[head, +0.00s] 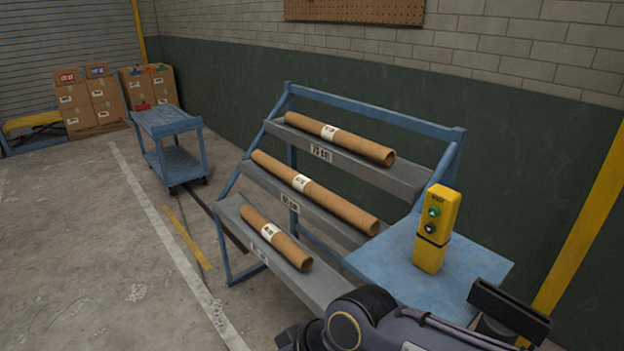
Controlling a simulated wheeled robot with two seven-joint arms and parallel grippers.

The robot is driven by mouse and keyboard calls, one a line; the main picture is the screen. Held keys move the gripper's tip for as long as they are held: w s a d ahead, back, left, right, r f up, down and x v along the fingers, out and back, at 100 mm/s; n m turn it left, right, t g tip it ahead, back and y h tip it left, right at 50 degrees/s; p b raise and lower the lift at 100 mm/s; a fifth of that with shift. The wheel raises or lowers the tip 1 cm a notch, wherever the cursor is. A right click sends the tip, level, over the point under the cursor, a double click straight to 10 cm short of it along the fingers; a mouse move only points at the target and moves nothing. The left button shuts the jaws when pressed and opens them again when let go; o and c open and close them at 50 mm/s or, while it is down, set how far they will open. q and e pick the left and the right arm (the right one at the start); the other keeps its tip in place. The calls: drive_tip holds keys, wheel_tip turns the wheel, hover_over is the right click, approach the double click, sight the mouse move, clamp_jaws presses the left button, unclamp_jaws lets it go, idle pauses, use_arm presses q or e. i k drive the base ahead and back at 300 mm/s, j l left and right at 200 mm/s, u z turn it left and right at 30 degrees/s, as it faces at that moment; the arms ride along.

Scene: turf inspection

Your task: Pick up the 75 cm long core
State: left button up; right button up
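Three brown cardboard cores lie on a stepped blue and grey rack (375,119). The core on the top shelf (360,145) lies above a shelf label that seems to read 75 cm. The core on the middle shelf (335,207) looks longer; its shelf label seems to read 95 cm. The core on the bottom shelf (286,247) looks shortest; its shelf label is too small to read. Each core has a white label around it. What appears to be my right gripper (510,308) is at the lower right, apart from all cores; its opening is unclear. My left gripper is out of view.
A yellow control box (436,228) with a green button stands on a blue side table (380,262) right of the rack. A blue cart (166,122) and stacked cartons (90,105) stand back left. A wall is behind the rack. The floor at left is clear.

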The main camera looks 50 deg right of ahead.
sight(357, 217)
drive_tip(key=i+z, duration=0.25)
drive_tip(key=i, duration=1.45)
drive_tip(key=i+z, duration=0.3)
drive_tip(key=i, duration=0.15)
drive_tip(key=i+j+z, duration=0.25)
drive_tip(key=i, duration=0.25)
